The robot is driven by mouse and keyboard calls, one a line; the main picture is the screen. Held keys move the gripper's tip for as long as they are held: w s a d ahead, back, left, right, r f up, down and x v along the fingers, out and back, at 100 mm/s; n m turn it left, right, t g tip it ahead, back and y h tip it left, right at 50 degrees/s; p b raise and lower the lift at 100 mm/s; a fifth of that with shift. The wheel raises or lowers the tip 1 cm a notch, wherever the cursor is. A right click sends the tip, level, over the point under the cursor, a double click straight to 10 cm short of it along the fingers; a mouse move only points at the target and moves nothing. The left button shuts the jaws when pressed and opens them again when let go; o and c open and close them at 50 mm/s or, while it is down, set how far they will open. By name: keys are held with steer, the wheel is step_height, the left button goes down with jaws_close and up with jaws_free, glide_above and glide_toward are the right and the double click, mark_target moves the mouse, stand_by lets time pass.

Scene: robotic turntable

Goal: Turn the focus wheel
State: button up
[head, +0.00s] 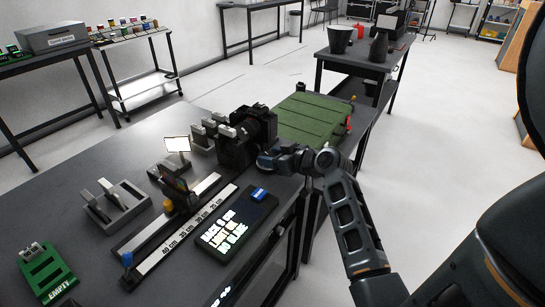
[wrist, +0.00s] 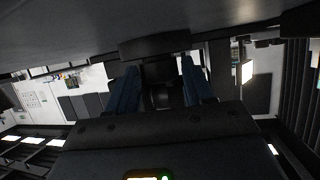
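A black camera (head: 236,150) with a dark ribbed lens (head: 262,122) stands upright on the dark workbench. I cannot clearly pick out the focus wheel. My gripper (head: 266,161) is low at the camera's right front side, close to its body. In the wrist view my gripper (wrist: 160,82) shows two blue fingers spread apart. A dark round-edged part (wrist: 160,97) shows between them, and a dark block (wrist: 155,45) lies just past the fingertips. I cannot tell whether the fingers touch any of it.
A green case (head: 312,118) lies behind the gripper. In front are a black panel with a lit display (head: 225,230), a ruler rail (head: 180,228), a grey lever stand (head: 118,205) and a green "EMPTY" holder (head: 45,270). Open floor lies right of the bench.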

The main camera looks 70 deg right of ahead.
steer(key=c, duration=0.7)
steer(key=shift+f, duration=0.1)
steer(key=shift+y+b, duration=0.3)
steer(key=shift+b, duration=0.1)
steer(key=shift+d+f+n+b, duration=0.1)
steer(key=shift+n+b, duration=0.2)
steer(key=shift+b, duration=0.1)
steer(key=n+y+b, duration=0.2)
steer(key=shift+d+t+b, duration=0.2)
steer(key=shift+t+b, duration=0.2)
steer(key=shift+d+n+y+b, duration=0.15)
steer(key=shift+n+y+b, duration=1.05)
steer(key=shift+y, duration=0.45)
steer(key=shift+d+n+y+b, duration=0.1)
steer(key=shift+n+y+b, duration=0.75)
steer(key=shift+n+y, duration=0.7)
steer(key=shift+g, duration=0.3)
